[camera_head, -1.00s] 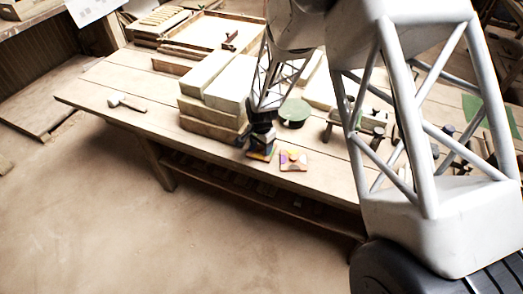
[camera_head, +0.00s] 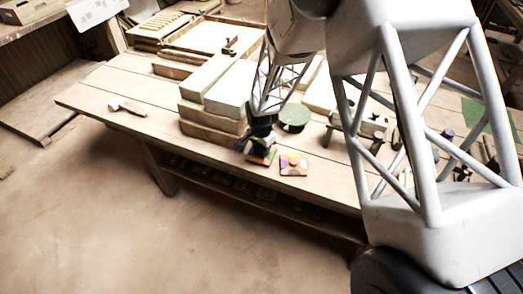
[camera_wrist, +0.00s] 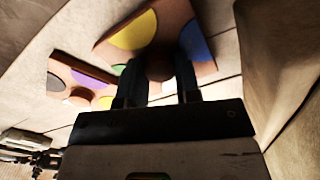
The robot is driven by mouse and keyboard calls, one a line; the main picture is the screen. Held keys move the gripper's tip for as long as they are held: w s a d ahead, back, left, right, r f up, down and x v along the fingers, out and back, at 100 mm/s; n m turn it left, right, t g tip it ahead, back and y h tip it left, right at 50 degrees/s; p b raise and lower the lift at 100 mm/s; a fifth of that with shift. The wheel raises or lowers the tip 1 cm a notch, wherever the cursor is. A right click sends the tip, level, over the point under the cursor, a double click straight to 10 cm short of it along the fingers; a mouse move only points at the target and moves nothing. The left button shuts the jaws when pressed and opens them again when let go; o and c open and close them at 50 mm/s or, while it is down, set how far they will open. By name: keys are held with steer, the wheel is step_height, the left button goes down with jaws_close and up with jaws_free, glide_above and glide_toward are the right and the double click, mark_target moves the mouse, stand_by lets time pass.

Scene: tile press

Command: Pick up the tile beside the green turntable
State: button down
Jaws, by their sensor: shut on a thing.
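My gripper (camera_wrist: 159,75) is shut on the knob of a tile (camera_wrist: 133,33) in the wrist view. This tile is brown, with large yellow and blue dots. In the head view the gripper (camera_head: 258,144) and the held tile (camera_head: 262,156) are at the table's front edge, partly hidden by the arm. I cannot tell whether the tile touches the table. A second tile (camera_head: 294,165) lies flat just to the right, and it also shows in the wrist view (camera_wrist: 72,80) with purple and yellow dots. The green turntable (camera_head: 294,115) is behind the second tile.
Stacked pale blocks (camera_head: 212,120) stand close to the left of and behind the gripper. A hammer (camera_head: 127,107) lies on the left of the table (camera_head: 95,92), with bare planks around it. A wooden tray (camera_head: 205,35) is at the back. Metal fittings (camera_head: 375,123) are at the right.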

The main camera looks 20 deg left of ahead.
steer(key=shift+r, duration=0.65)
step_height(320, 180, up, 2)
steer(key=shift+r, duration=0.1)
steer(key=s+d+r, duration=0.1)
steer(key=s+d, duration=0.8)
steer(key=s, duration=0.3)
steer(key=shift+s+d, duration=0.3)
steer(key=shift+d, duration=0.1)
steer(key=shift+w+r, duration=0.1)
